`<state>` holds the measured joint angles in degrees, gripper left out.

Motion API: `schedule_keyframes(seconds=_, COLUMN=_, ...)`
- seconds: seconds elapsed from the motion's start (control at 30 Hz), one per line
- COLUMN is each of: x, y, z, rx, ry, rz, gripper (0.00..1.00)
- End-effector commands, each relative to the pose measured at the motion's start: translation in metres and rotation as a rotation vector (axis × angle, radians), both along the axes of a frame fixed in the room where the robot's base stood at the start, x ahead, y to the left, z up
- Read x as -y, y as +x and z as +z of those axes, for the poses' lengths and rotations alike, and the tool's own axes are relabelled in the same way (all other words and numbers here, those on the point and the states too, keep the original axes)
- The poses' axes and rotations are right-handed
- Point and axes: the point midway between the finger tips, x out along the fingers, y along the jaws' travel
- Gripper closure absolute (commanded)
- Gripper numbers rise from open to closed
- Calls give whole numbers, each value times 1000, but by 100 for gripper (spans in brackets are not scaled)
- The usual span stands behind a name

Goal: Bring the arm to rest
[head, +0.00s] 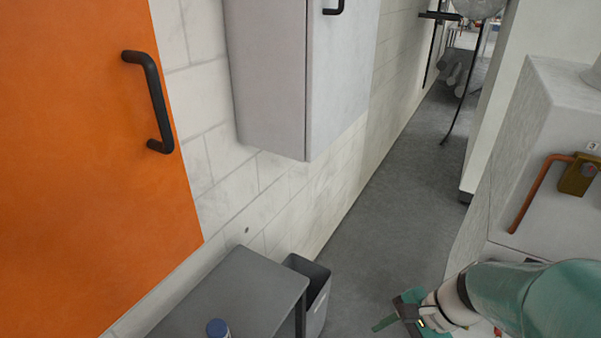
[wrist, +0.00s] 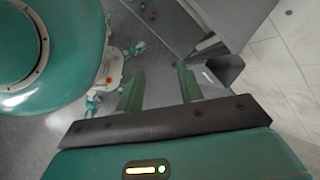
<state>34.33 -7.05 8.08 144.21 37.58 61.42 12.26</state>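My gripper (head: 397,312) is at the lower right of the head view, low over the grey floor, with my green arm reaching in from the right edge. In the wrist view my gripper (wrist: 159,78) shows two green fingers spread apart with nothing between them. The gripper points down toward the floor near the grey table and the bin. It touches nothing that I can see.
An orange panel (head: 80,160) with a black handle is at left, beside a pale wall cabinet (head: 300,70). A machine (head: 545,130) is at right; floor (head: 390,200) between is clear.

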Motion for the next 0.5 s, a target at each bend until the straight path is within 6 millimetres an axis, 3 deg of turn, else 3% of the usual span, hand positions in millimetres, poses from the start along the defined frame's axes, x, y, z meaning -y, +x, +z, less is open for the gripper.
schedule_keyframes(seconds=0.2, x=-8, y=-5, z=47, rx=238, ry=-328, rz=390, gripper=63)
schedule_keyframes(seconds=0.5, x=-15, y=-8, z=124, rx=587, ry=-713, rz=811, gripper=63)
